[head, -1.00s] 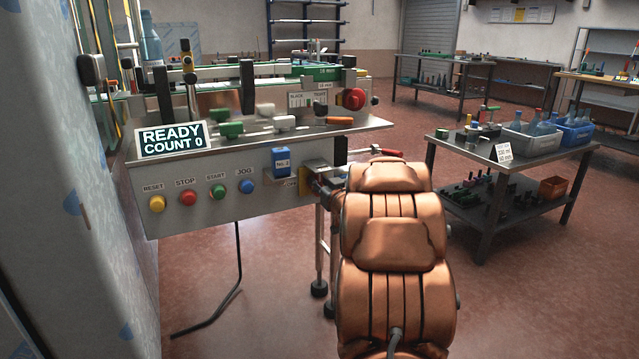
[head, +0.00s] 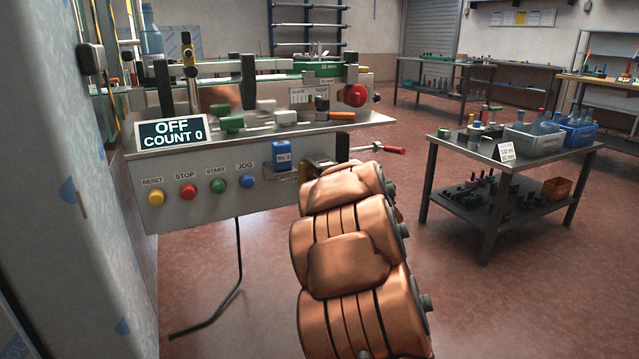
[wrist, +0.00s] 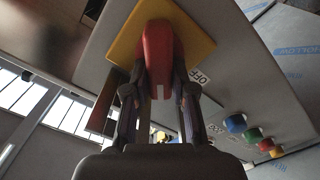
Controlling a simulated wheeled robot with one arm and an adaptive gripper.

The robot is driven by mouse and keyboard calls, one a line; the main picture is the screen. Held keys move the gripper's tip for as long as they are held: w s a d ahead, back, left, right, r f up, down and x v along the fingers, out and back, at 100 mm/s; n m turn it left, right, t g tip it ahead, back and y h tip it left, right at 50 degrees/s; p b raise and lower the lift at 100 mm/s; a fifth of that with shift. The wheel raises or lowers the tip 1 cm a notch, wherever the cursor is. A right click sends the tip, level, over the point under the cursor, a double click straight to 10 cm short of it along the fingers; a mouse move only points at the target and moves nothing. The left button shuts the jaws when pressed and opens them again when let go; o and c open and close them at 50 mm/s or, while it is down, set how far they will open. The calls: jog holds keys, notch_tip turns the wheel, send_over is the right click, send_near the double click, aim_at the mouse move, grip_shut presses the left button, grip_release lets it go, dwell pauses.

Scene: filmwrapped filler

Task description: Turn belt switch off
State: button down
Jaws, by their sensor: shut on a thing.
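The belt switch shows in the wrist view as a red handle (wrist: 158,55) on a yellow plate (wrist: 190,35). An "OFF" label (wrist: 200,77) sits beside the plate. My gripper (wrist: 160,92) has its two fingers closed on either side of the red handle. In the head view my copper-coloured arm hides most of the switch and the gripper. The display (head: 171,134) on the machine reads "OFF COUNT 0".
The panel carries a yellow reset button (head: 156,198), a red stop button (head: 188,190), a green start button (head: 218,185) and a blue jog button (head: 247,181). A steel table (head: 480,185) with bottle crates stands to the right. Open floor lies between.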

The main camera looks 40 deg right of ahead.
jog(key=n, duration=0.2)
jog(key=n+b, duration=0.2)
jog(key=n, duration=0.1)
jog(key=shift+a+f+n, duration=0.2)
jog(key=shift+f+n, duration=0.1)
jog(key=shift+f, duration=0.05)
jog(key=shift+w+f+n+b, duration=0.1)
jog(key=shift+n+b, duration=0.75)
jog(key=shift+n, duration=1.25)
jog(key=c, duration=1)
grip_release()
jog(key=shift+o, duration=0.2)
jog(key=v, duration=1.2)
